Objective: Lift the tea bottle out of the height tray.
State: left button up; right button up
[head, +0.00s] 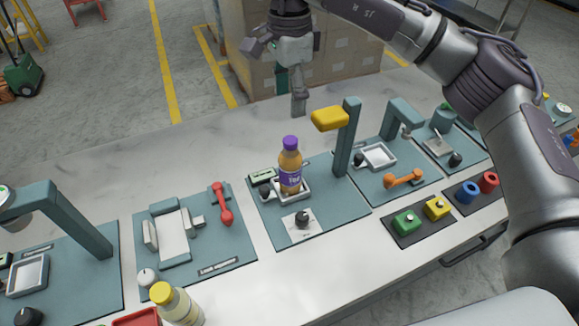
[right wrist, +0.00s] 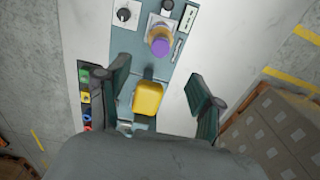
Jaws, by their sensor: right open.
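The tea bottle (head: 290,170), with amber liquid, a purple label and a purple cap, stands upright in the small white height tray (head: 305,194) on a teal plate. In the right wrist view the bottle's cap (right wrist: 160,46) shows from above, with part of the tray (right wrist: 151,21) around it. My right gripper (head: 292,92) is above the far side of the bench, behind and apart from the bottle. Its two fingers (right wrist: 158,80) are spread and empty. My left gripper is not in view.
A teal post with a yellow head (head: 330,118) stands right beside the bottle; the yellow head (right wrist: 148,98) appears between my fingers in the right wrist view. A yellow-capped bottle (head: 178,304) stands at the front. Other stations flank the tray. The bench's back strip (head: 200,150) is clear.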

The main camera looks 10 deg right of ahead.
aim_at(290, 139)
notch_tip(290, 139, down, 7)
jog(key=shift+r+p, duration=0.2)
jog(key=shift+p, duration=0.35)
notch_tip(290, 139, down, 5)
jog(key=shift+w+d+r+p, duration=0.1)
jog(key=shift+p, duration=1.1)
jog(key=shift+f, duration=0.25)
grip_shut()
